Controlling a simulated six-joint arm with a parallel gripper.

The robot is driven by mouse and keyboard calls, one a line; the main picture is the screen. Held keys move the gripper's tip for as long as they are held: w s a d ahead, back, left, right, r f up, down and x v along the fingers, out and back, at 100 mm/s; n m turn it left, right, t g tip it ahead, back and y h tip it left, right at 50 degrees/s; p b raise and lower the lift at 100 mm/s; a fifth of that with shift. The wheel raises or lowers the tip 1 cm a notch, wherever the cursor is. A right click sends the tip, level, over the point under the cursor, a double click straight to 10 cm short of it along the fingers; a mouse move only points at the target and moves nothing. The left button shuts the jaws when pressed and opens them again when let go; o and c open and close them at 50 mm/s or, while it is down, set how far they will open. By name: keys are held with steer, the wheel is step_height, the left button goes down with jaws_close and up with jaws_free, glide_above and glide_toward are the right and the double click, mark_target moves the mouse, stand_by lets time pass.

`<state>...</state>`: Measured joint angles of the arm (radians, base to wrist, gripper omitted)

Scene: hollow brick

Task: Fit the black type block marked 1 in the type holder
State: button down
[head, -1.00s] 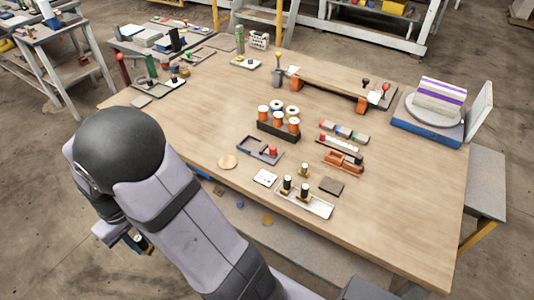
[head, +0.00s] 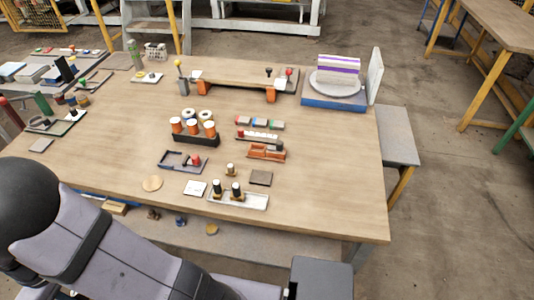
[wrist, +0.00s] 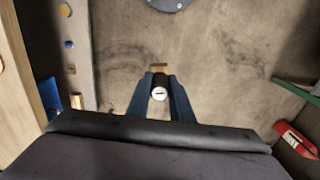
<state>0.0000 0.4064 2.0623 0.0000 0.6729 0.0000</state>
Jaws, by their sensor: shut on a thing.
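In the wrist view, my gripper (wrist: 160,80) is shut on a black cylindrical block (wrist: 159,85) with a white end cap bearing a dark bar-like mark. A brass-coloured piece shows at its far end. Below them is concrete floor, with the table edge to the left. In the head view the gripper is not visible. Any marks on those blocks are too small to read.
The wooden table (head: 335,190) has clear room at its right front. Around the tray are a small white-topped piece (head: 231,169), a dark square plate (head: 261,178), a white card (head: 195,188) and an orange holder (head: 267,151). A rack of orange spools (head: 193,128) stands behind.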

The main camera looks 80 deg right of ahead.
stand_by(0.4)
steer(key=s+d+r, duration=0.1)
steer(key=s+d, duration=0.2)
steer(key=d, duration=0.6)
steer(key=s+d+r+m, duration=0.1)
steer(key=s+d, duration=0.1)
steer(key=d, duration=0.7)
steer(key=s+d+r, duration=0.1)
steer(key=s+d, duration=0.2)
steer(key=d, duration=0.6)
steer(key=s+d, duration=0.4)
steer(key=s, duration=0.4)
steer(key=s+d+r, duration=0.1)
steer(key=s+d, duration=0.4)
steer(key=s, duration=0.4)
steer(key=s+d+r+m, duration=0.1)
steer(key=s+d, duration=0.4)
steer(key=s, duration=0.4)
steer(key=shift+s+d, duration=0.15)
steer(key=shift+d, duration=0.1)
steer(key=shift+f+p, duration=1.4)
steer(key=shift+f, duration=3.3)
steer(key=shift+f, duration=0.15)
